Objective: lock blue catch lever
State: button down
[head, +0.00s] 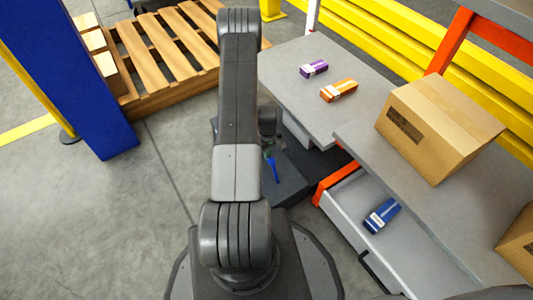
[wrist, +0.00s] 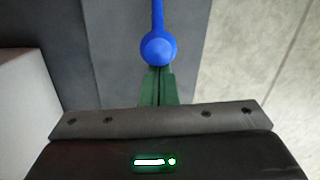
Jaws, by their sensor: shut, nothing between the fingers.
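The blue catch lever (wrist: 158,47) shows at the top middle of the wrist view, with a round knob at its near end and a thin shaft running up out of the picture. In the head view the lever (head: 272,168) is a small blue piece on a dark grey unit, just right of my arm. My gripper (wrist: 158,75) has green fingers, which are shut together with nothing between them. Their tips are at the knob's near edge; I cannot tell whether they touch it. In the head view my arm hides most of the gripper.
An open drawer (head: 345,205) with a blue box (head: 381,215) juts out at right. Grey tables (head: 290,75) hold a purple box (head: 314,69), an orange box (head: 339,91) and a carton (head: 437,125). A blue post (head: 75,80) and pallet (head: 165,60) stand left. Floor at left is clear.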

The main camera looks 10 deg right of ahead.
jog(key=s, duration=0.2)
jog(key=s+d+r, duration=0.1)
jog(key=s, duration=0.1)
jog(key=s+d+r, duration=0.1)
jog(key=s, duration=0.1)
jog(key=shift+r, duration=0.1)
jog(key=s+d+f+b, duration=0.1)
jog(key=s+d+b, duration=0.1)
jog(key=s, duration=0.6)
jog(key=shift+d+f, duration=0.15)
dwell(0.4)
jog(key=w+a+r+p, duration=0.1)
jog(key=w+r, duration=0.2)
jog(key=w, duration=0.1)
jog(key=s+d+r+p, duration=0.2)
jog(key=s+r+p, duration=0.1)
jog(key=s+r, duration=0.3)
jog(key=shift+s+d, duration=0.25)
jog(key=shift+s, duration=0.05)
